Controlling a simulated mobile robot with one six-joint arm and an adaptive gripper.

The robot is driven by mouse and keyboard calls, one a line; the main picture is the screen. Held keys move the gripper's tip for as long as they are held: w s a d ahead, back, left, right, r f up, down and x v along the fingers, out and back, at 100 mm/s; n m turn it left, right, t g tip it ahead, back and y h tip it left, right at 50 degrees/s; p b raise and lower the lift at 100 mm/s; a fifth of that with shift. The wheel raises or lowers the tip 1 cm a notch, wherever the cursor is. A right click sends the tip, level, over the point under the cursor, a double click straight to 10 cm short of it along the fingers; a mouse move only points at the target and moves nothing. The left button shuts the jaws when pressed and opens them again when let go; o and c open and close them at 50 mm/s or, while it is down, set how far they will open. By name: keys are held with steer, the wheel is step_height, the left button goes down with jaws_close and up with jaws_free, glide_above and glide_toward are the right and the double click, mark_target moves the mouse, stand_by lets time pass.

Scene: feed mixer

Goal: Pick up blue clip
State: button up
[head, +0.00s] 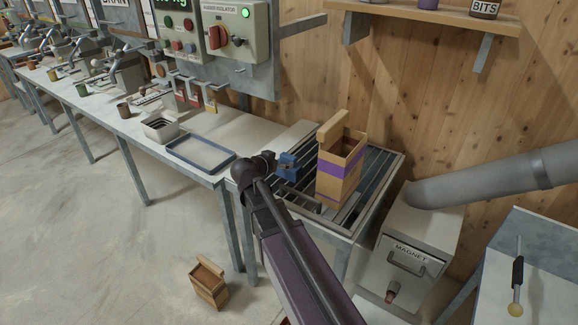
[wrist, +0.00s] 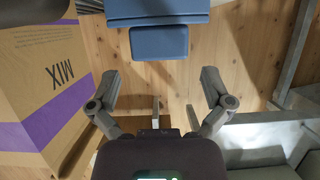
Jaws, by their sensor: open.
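The blue clip (head: 288,166) shows in the head view just right of my wrist, over the left part of the slatted grate. In the wrist view the blue clip (wrist: 158,38) is at the top centre, as a wide block with a smaller block below it. My gripper (wrist: 160,78) is open, with its two fingers spread apart and nothing between them. The clip appears beyond the fingertips, between their lines. In the head view my gripper (head: 268,162) is beside the clip; its fingers are mostly hidden.
A tan bag (head: 340,172) with a purple band stands on the grate (head: 378,178), right of the clip. It also fills the wrist view's left side, marked MIX (wrist: 50,95). A blue-rimmed tray (head: 201,153) lies left on the bench. A wooden wall rises behind.

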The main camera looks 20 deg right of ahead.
mark_target(286, 159)
steer(key=shift+b+x, duration=0.95)
steer(key=shift+x, duration=1.65)
steer(key=c, duration=0.7)
